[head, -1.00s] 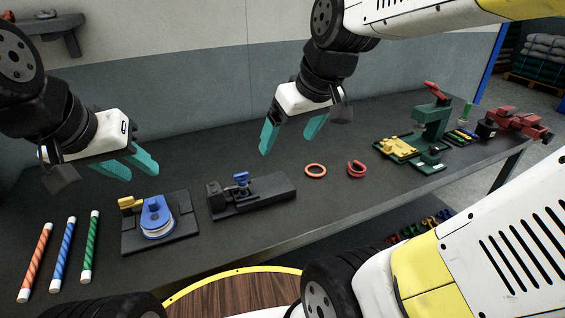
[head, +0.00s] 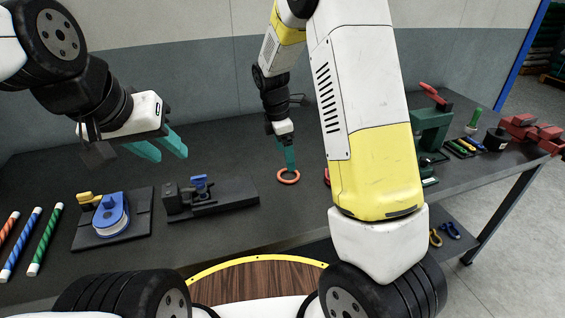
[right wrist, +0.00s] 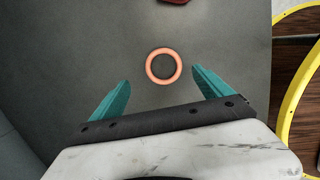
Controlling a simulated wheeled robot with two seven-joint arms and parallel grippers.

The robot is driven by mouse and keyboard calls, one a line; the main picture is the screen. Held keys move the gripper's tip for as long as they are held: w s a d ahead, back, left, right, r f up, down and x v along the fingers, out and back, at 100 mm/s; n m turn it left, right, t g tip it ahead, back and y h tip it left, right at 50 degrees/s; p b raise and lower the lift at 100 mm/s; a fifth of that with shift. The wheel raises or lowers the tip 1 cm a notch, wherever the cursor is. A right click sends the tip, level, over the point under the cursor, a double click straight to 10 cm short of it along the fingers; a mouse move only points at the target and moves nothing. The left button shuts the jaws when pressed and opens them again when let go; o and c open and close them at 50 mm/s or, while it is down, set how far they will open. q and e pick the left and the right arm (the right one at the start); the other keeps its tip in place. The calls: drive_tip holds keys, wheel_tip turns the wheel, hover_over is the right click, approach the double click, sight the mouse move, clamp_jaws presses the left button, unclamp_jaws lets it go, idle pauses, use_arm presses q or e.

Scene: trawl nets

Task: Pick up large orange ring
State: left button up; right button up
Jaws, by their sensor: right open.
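The large orange ring (head: 281,176) lies flat on the dark workbench (head: 250,228). In the right wrist view the orange ring (right wrist: 149,66) shows whole, lying ahead of and between the two teal fingers. My right gripper (head: 289,160) reaches down over the ring in the head view; in the right wrist view its fingers (right wrist: 160,92) are spread wide with nothing between them touching. How high the fingertips are above the bench is hard to tell. My left gripper (head: 166,150) hangs above the bench at the left, its teal fingers apart and empty.
A red ring (head: 327,176) is mostly hidden behind my right arm; a red piece shows at the top of the right wrist view (right wrist: 174,1). A black fixture (head: 228,198) and a blue spool device (head: 112,214) stand left of the orange ring. Striped sticks (head: 45,240) lie far left.

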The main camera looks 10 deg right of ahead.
sight(289, 177)
drive_tip(key=f, duration=0.6)
drive_tip(key=shift+s+d, duration=0.3)
drive_tip(key=shift+d, duration=0.1)
drive_tip(key=c, duration=1.6)
